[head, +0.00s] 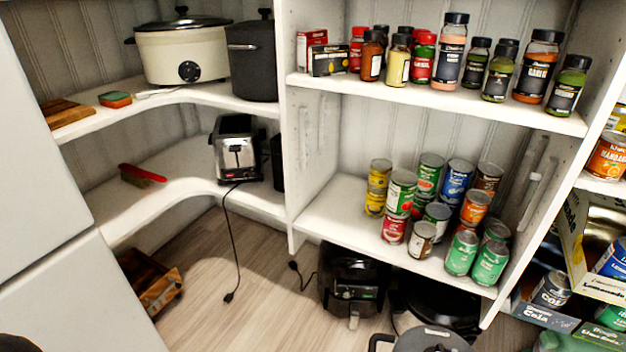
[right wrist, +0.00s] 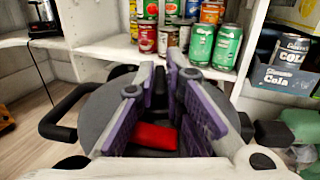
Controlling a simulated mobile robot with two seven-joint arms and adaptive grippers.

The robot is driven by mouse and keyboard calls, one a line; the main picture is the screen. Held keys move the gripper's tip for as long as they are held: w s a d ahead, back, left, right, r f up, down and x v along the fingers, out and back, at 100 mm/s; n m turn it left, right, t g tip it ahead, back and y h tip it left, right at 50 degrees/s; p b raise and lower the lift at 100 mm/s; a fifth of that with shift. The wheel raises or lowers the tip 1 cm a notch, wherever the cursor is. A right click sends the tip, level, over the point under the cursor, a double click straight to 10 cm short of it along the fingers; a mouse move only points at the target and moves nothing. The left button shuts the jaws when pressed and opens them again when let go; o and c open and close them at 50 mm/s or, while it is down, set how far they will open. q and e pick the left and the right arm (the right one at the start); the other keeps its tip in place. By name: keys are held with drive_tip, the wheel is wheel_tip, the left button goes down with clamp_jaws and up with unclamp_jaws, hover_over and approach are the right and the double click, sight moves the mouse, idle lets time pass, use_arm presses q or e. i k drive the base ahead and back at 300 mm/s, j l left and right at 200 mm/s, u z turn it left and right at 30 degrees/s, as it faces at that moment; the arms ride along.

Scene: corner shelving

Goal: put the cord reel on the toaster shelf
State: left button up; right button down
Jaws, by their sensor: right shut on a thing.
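The cord reel (right wrist: 100,110) is a dark grey round disc with a black looped handle on its left and a red part at its middle. It fills the middle of the right wrist view, and its upper part shows at the bottom edge of the head view (head: 432,340). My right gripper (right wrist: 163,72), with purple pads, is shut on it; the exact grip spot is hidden. The toaster (head: 238,148) stands on the lower corner shelf (head: 190,165), left of the upright panel. A red-handled brush (head: 140,174) lies on that shelf. My left gripper is not in view.
Cans (head: 430,190) crowd the low right shelf above the reel. A black air fryer (head: 350,285) stands on the floor. The toaster's cord (head: 231,240) hangs to the floor. Shelf room is clear between brush and toaster. A wooden crate (head: 152,280) sits below.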

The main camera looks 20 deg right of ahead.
sight(128, 211)
drive_tip(key=i+u, duration=0.2)
drive_tip(key=u, duration=0.2)
drive_tip(key=i+l+u, duration=0.2)
drive_tip(key=u, duration=0.25)
drive_tip(key=i+l+u, duration=0.2)
drive_tip(key=u, duration=0.2)
drive_tip(key=i+l+u, duration=0.25)
drive_tip(key=u, duration=0.2)
drive_tip(key=i+l+u, duration=0.2)
drive_tip(key=l+u, duration=0.3)
drive_tip(key=i+l+u, duration=0.15)
drive_tip(key=l, duration=0.15)
drive_tip(key=i+l+u, duration=0.2)
drive_tip(key=k+l, duration=0.05)
drive_tip(key=k, duration=0.05)
